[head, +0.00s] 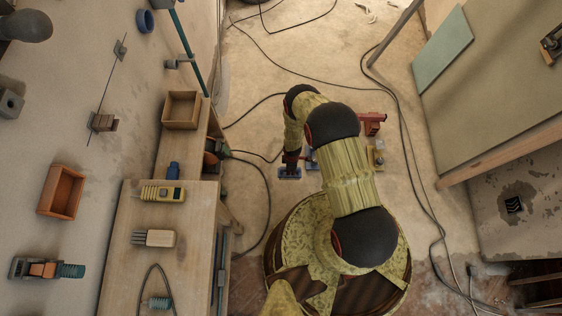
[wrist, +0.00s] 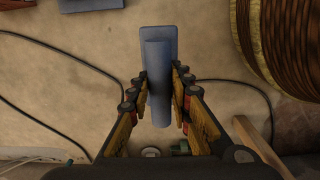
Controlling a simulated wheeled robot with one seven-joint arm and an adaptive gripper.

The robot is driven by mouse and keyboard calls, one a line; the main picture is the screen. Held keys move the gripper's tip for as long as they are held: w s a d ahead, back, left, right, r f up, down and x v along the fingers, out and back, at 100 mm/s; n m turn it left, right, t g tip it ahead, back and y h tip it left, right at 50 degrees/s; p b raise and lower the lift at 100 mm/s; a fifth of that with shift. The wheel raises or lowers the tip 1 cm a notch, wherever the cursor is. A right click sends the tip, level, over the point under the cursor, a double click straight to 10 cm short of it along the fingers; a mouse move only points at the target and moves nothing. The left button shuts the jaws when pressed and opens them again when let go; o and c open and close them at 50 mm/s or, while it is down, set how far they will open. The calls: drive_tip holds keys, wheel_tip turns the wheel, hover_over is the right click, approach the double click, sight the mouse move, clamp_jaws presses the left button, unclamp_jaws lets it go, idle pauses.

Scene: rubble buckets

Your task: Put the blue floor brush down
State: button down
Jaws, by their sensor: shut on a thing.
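The blue floor brush (wrist: 160,48) is between the two fingers of my gripper (wrist: 158,88) in the wrist view. Its wide blue block lies at the far end and its handle part runs down between the jaws. My gripper is shut on it. In the head view the brush (head: 289,174) shows as a small blue patch below my gripper (head: 291,162), over the sandy floor between the workbench and my base. I cannot tell whether it touches the floor.
Another blue object (head: 311,160) is just right of the brush; a red tool (head: 372,121) and yellow tool (head: 376,157) lie farther right. Black cables cross the floor. A wooden workbench (head: 148,262) stands left; a tilted panel (head: 500,95) is right. Bare floor lies beyond.

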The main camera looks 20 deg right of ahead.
drive_tip(key=w+a+f+b, duration=0.1)
drive_tip(key=w+f+b, duration=0.9)
drive_tip(key=w+f, duration=0.2)
drive_tip(key=shift+w+a+f, duration=0.15)
drive_tip(key=shift+w+f, duration=0.1)
drive_tip(key=shift+w, duration=0.15)
drive_tip(key=shift+f, duration=0.1)
drive_tip(key=c, duration=1.6)
unclamp_jaws()
